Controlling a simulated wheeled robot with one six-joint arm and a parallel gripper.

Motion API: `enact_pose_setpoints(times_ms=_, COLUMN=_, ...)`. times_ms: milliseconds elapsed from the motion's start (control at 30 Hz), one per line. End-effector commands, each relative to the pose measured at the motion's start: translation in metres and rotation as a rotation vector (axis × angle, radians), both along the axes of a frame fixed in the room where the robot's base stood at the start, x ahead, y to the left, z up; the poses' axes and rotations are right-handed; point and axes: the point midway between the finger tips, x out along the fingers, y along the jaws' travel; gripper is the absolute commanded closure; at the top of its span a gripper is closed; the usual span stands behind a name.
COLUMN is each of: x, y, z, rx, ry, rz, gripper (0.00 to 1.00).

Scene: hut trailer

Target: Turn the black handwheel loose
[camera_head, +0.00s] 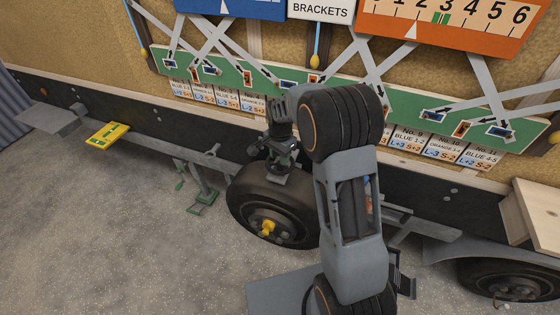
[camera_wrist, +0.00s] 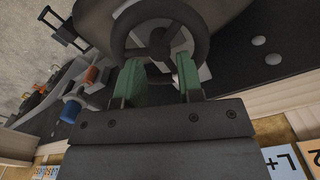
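The black handwheel (camera_wrist: 160,38), a dark ring with spokes and a hub, fills the top middle of the wrist view. My gripper (camera_wrist: 159,64) has two green fingers standing apart with a clear gap. The fingertips overlap the handwheel's lower part in the wrist view, either side of its hub; I cannot tell whether they touch it. In the head view my gripper (camera_head: 281,152) points down above the large black tyre (camera_head: 285,190).
A red cylinder (camera_wrist: 92,75) and a blue one (camera_wrist: 70,111) stick out left of my gripper. A green stand (camera_head: 203,195) is left of the tyre. A yellow-green plate (camera_head: 107,134) lies further left. Boards and strips cover the wall behind. The floor at front left is clear.

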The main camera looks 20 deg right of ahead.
Motion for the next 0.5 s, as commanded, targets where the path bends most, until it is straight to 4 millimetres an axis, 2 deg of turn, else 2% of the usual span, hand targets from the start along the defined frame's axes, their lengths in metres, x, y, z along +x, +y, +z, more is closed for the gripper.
enact_pose_setpoints(times_ms=200, x=0.000, y=0.000, z=-0.023, rx=0.000, ry=0.001, rz=0.000, gripper=0.66)
enact_pose_setpoints(times_ms=500, x=0.000, y=0.000, z=-0.031, rx=0.001, ry=-0.001, rz=0.001, gripper=0.66)
